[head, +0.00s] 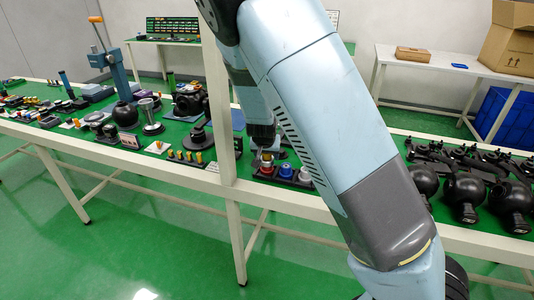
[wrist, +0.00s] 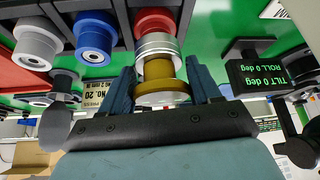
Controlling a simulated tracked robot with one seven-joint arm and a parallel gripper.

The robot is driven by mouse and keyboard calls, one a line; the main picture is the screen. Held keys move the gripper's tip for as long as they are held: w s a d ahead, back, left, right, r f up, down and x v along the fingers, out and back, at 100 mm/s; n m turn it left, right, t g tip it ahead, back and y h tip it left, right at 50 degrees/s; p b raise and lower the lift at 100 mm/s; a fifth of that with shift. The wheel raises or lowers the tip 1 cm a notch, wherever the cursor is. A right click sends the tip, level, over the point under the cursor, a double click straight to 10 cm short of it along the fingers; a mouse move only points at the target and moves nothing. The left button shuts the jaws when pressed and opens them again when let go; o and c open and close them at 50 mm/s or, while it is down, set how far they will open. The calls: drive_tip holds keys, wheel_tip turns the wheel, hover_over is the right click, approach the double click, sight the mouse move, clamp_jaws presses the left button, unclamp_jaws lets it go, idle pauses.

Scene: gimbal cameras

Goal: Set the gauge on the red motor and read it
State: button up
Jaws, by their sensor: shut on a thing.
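My gripper (wrist: 160,68) is shut on the gauge (wrist: 158,69), a brass-coloured cylinder with silver rings and a wider disc. In the wrist view the gauge's silver end lines up with the red motor (wrist: 155,20) and looks against it; I cannot tell if it sits flat. In the head view the gauge (head: 266,157) is above the red motor (head: 266,169), under my gripper (head: 263,142). A black display (wrist: 256,73) beside the gauge in the wrist view reads TILT 0 deg, ROLL 0 deg.
The blue motor (wrist: 94,34) and the grey motor (wrist: 37,42) stand in the same dark rack beside the red one. Black ball-shaped gimbals (head: 466,190) crowd the bench at right. A white post (head: 216,100) rises left of my arm. Yellow-topped parts (head: 189,156) stand left.

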drive_tip(key=shift+f, duration=0.15)
drive_tip(key=o, duration=1.2)
drive_tip(key=shift+v, duration=6.8)
drive_tip(key=shift+d, duration=0.1)
